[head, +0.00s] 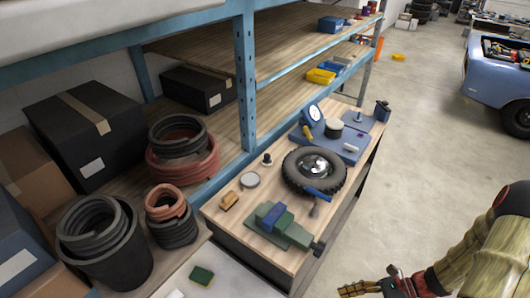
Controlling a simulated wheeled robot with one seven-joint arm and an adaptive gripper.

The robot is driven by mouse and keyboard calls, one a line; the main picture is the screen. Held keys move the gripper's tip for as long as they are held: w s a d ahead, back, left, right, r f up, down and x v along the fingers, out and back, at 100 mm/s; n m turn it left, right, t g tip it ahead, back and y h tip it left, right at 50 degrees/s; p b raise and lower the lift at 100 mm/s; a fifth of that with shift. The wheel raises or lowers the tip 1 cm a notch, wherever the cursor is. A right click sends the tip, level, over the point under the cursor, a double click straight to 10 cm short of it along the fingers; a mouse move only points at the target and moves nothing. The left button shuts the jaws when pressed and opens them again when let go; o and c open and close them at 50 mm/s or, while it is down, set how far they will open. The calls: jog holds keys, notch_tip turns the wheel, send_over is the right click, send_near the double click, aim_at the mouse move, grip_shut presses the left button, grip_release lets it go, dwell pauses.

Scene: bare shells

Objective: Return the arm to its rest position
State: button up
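My arm (480,250) reaches in from the right edge of the head view, over the bare floor. Its end runs down and left to the bottom edge, where my gripper (368,289) shows only in part. The fingertips are small and partly cut off by the frame, so I cannot tell if they are open or shut. I see nothing clearly held. The gripper appears to the right of the wooden workbench (222,214), apart from it in the picture.
The bench carries a wheel (314,172), a green vise (284,226), a blue board (349,135) and small items. Blue-framed shelving (245,80) with boxes and coiled hoses (183,150) stands left. A blue car (497,80) is at far right. The floor (420,140) between is mostly clear.

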notch_tip(320, 180, up, 11)
jog(key=d+n+h+b, duration=0.2)
jog(key=n+h+b, duration=0.5)
jog(key=n+h, duration=0.7)
jog(key=s+a+r+n+t+y+b, duration=0.1)
jog(key=s+a+r+n+t+b, duration=0.1)
jog(key=a+r+n+t+b, duration=0.3)
jog(key=shift+a+r+n+t+b, duration=0.45)
jog(key=shift+a+r+n, duration=1.55)
jog(key=shift+r, duration=0.65)
jog(key=shift+d, duration=0.15)
